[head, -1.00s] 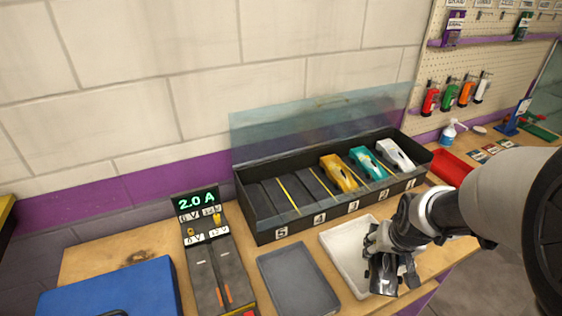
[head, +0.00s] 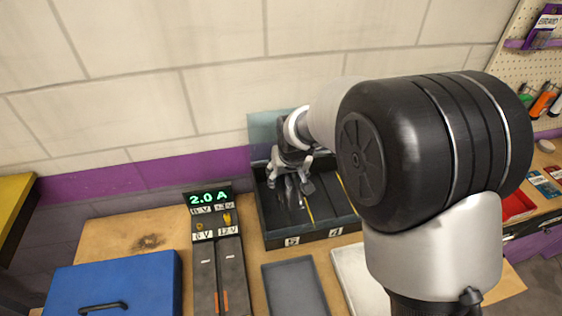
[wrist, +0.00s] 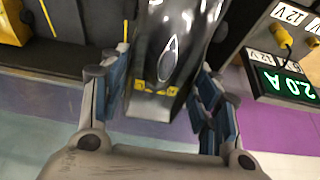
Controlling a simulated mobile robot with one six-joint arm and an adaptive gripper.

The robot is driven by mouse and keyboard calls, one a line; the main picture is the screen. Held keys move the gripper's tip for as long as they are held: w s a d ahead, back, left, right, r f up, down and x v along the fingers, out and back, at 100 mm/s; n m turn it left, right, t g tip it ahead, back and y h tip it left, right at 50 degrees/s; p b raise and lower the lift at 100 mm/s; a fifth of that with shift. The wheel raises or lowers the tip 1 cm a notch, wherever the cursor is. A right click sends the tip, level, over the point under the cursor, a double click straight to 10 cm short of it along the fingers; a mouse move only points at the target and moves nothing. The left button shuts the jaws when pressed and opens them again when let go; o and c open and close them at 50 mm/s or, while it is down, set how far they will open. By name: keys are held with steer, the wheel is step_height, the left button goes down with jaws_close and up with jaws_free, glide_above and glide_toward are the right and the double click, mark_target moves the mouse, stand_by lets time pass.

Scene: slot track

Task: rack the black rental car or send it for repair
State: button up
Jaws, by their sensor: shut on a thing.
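The black car (wrist: 178,45) is between the blue-padded fingers of my gripper (wrist: 172,100) in the wrist view, with its yellow-marked end towards my palm. My gripper (head: 291,188) is shut on it. In the head view it is at the left end of the black rack (head: 318,236), over the bay marked 5. The wrist view shows a yellow divider line beside the car. I cannot tell whether the car touches the bay floor. My arm hides most of the rack's right part in the head view. A yellow car (wrist: 12,22) shows at the wrist view's left edge.
The test unit (head: 216,255) reading 2.0 A stands left of the rack. A grey tray (head: 293,287) and a partly hidden white tray (head: 352,275) lie in front. A blue case (head: 115,283) is at front left. The wall is close behind.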

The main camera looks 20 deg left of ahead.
steer(key=shift+a, duration=0.4)
steer(key=shift+d+f+b, duration=0.1)
steer(key=shift+f+b, duration=0.35)
steer(key=shift+f, duration=0.15)
steer(key=shift+f+b, duration=2.2)
steer(key=shift+f, duration=1.1)
steer(key=shift+f+b, duration=0.5)
steer(key=shift+b, duration=0.05)
steer(key=o, duration=1.4)
steer(key=shift+c, duration=0.2)
steer(key=shift+s, duration=0.1)
steer(key=shift+r, duration=0.1)
